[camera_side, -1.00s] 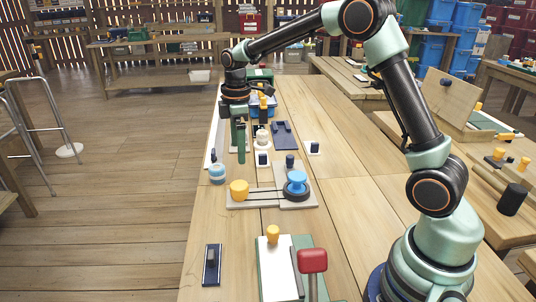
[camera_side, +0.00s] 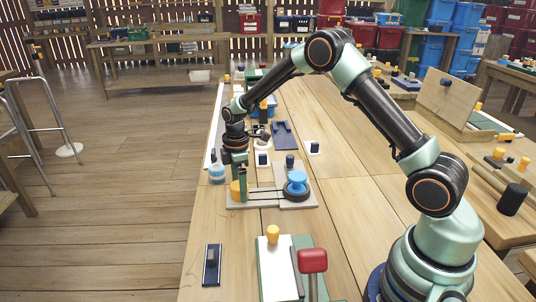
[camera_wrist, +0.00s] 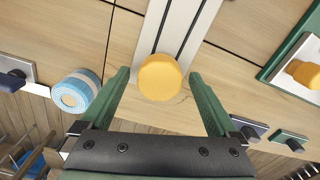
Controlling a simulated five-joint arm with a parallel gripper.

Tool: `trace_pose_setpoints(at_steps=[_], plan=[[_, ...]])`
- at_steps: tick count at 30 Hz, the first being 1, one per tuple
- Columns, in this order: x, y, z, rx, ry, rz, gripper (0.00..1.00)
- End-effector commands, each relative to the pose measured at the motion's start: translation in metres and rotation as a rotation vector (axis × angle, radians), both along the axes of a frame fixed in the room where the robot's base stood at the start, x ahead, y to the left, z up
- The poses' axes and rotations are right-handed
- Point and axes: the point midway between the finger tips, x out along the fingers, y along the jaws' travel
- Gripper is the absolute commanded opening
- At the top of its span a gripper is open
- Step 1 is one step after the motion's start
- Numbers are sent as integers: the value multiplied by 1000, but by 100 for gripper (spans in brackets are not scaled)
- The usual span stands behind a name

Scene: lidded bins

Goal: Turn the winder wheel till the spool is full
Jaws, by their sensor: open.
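The winder is a light grey board (camera_side: 268,203) on the bench. At its left end is a yellow faceted knob (camera_side: 236,190), partly hidden by my gripper in the side view. Two dark parallel lines run from it to a black wheel with a blue top (camera_side: 296,184) at the right end. My gripper (camera_side: 240,192) is open, its green fingers pointing down at the yellow knob. In the wrist view the yellow knob (camera_wrist: 160,77) lies between the two open fingertips (camera_wrist: 159,80), with a visible gap on each side. I cannot tell which part is the spool.
A blue-and-white roll (camera_side: 217,173) stands close on the left, also in the wrist view (camera_wrist: 75,92). A dark block on a plate (camera_side: 211,265), a yellow knob (camera_side: 273,234) and a red-topped lever (camera_side: 312,262) stand nearer the camera. Bare bench lies between.

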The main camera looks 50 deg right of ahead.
Motion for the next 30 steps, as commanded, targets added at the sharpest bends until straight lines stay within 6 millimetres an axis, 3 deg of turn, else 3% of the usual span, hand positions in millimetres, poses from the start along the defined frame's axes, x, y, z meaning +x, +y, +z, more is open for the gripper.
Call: trace_pose_setpoints(at_steps=[11,12,18,19,30], plan=[[0,0,-8,0,-1,0,95],[0,0,-8,0,0,0,91],[0,0,-7,0,0,0,15],[0,0,-7,0,0,0,9],[0,0,-7,0,0,-68,10]])
